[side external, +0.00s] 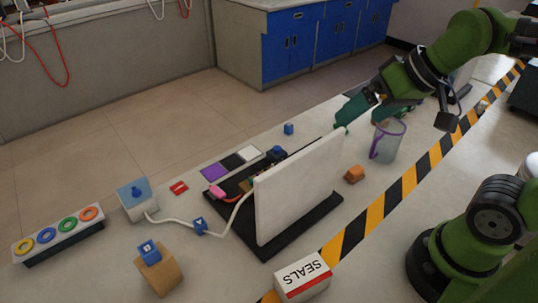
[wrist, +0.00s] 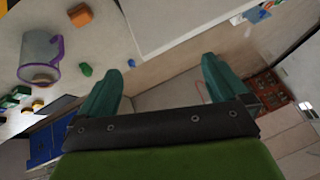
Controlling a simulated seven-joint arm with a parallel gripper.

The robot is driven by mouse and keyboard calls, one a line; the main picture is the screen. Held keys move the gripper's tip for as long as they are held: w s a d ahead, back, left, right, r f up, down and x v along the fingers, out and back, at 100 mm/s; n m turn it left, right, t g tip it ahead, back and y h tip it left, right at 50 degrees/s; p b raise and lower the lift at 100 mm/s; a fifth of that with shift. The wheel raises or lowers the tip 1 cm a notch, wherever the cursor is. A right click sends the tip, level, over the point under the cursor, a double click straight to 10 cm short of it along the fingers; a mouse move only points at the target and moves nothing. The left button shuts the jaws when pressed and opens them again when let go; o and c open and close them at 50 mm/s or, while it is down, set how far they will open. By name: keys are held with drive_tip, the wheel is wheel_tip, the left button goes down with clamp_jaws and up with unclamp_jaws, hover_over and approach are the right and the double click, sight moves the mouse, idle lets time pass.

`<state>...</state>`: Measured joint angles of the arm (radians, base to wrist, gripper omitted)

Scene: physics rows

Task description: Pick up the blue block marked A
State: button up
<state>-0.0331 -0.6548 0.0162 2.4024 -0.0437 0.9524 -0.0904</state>
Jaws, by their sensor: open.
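Several small blue blocks show in the side view. One with a pale mark that may be an A (side external: 200,226) sits on the table at the white cable. Another with a pale mark (side external: 149,248) sits on top of a wooden block (side external: 160,273). A third (side external: 289,129) stands on the table behind the white panel; I cannot read a letter on it. My gripper (side external: 358,110) is above the far right part of the table, well away from the marked blocks. In the wrist view my gripper (wrist: 168,78) is open, with nothing between its teal fingers.
A white upright panel (side external: 297,187) on a dark base stands mid-table. A clear cup with a purple handle (side external: 388,141) and an orange block (side external: 354,173) are right of it. A SEALS box (side external: 303,277) is in front. A ring tray (side external: 58,237) and white box (side external: 137,201) are left.

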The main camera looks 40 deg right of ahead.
drive_tip(key=shift+s+d+f+m+t, duration=0.3)
drive_tip(key=shift+s+d+f+m, duration=0.1)
drive_tip(key=shift+s+m, duration=0.2)
drive_tip(key=shift+c, duration=0.2)
drive_tip(key=shift+s+f, duration=0.1)
drive_tip(key=shift+f, duration=0.05)
drive_tip(key=shift+c, duration=1.1)
drive_tip(key=shift+d, duration=0.1)
drive_tip(key=c, duration=0.6)
drive_tip(key=shift+o, duration=0.2)
